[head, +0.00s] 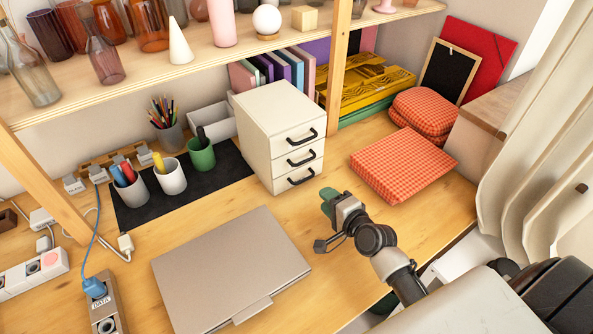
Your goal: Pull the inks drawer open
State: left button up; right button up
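A white drawer unit (262,130) with three stacked drawers stands on the wooden desk. Each drawer front has a black bar handle: top (301,137), middle (301,157) and bottom (301,176). All three drawers look closed. I see no readable label that marks which drawer is the inks one. My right gripper (326,202), with green fingertips, is over the desk just in front of the unit, a little right of and below the bottom handle in the picture. It appears apart from the handles. The gap between its fingers is not clear. My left gripper is not in view.
A closed grey laptop (231,268) lies left of my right arm. Red checked cloth items (402,163) lie right of the unit. Pen cups (170,176) stand on a black mat to its left. A shelf (205,52) with glassware overhangs the back, with a wooden post (338,62).

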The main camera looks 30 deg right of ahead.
jog(key=shift+w, duration=0.65)
jog(key=x, duration=0.2)
jog(key=shift+w+r, duration=0.1)
jog(key=shift+w, duration=0.25)
jog(key=x, duration=0.4)
jog(key=shift+w+a+f, duration=0.15)
jog(key=shift+w+f, duration=0.1)
jog(key=shift+w, duration=0.05)
jog(key=shift+w+a+f, duration=0.1)
jog(key=shift+w, duration=0.55)
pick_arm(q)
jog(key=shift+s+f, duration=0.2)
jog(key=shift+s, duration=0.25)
pick_arm(e)
jog(key=shift+c, duration=0.3)
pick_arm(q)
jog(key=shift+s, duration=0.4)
pick_arm(e)
grip_shut()
